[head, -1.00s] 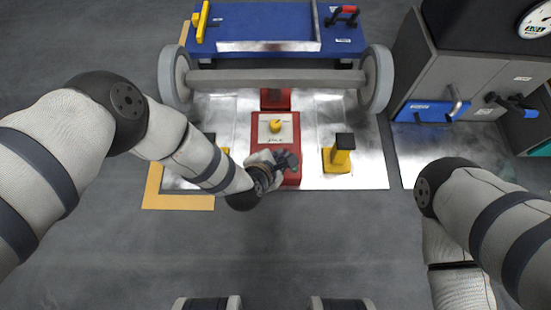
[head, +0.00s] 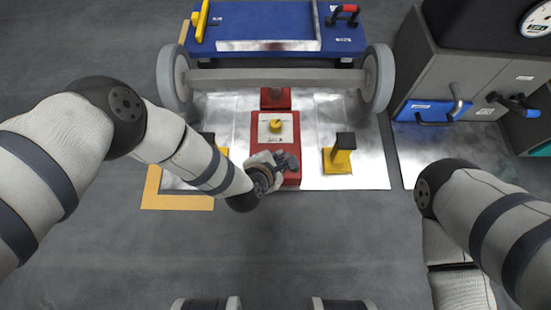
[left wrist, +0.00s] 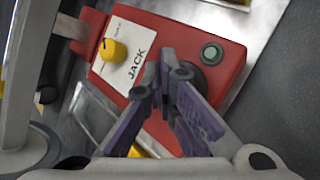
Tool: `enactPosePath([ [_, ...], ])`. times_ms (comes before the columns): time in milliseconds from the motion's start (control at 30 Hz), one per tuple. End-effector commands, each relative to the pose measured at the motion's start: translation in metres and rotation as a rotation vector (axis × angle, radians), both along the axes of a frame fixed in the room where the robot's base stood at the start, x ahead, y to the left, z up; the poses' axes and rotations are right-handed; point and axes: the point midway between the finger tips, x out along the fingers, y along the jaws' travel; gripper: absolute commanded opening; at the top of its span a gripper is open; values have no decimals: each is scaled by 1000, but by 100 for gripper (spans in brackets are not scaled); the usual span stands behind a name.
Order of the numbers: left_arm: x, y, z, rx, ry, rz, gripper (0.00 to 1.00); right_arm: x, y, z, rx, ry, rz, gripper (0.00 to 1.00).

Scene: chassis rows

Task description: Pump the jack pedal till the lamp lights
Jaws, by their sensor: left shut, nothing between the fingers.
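The red jack box (head: 289,126) sits on the shiny floor plate, with a white JACK label and a yellow knob (head: 275,125). The box also shows in the left wrist view (left wrist: 160,27). There a small round lamp (left wrist: 212,53) in a grey ring is dull green and not glowing. A dark round pad (left wrist: 212,77), perhaps the pedal, is partly hidden behind my fingers. My left gripper (head: 288,161) is shut and empty over the near end of the box; its fingers also show in the left wrist view (left wrist: 168,72). I cannot tell whether it touches the pad. My right gripper is not in view.
Yellow stands with black tops (head: 339,155) flank the jack. A grey axle with wheels (head: 378,79) and a blue chassis (head: 265,18) lie beyond. A grey cabinet (head: 460,75) stands at the right. The floor in front is clear.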

Motion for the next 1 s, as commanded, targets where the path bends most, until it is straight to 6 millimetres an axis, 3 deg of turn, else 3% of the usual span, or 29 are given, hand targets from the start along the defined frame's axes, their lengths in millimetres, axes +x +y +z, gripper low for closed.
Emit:
enactPosePath([
  [1000, -1, 0, -14, 0, 2, 0, 0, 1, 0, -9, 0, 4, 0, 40],
])
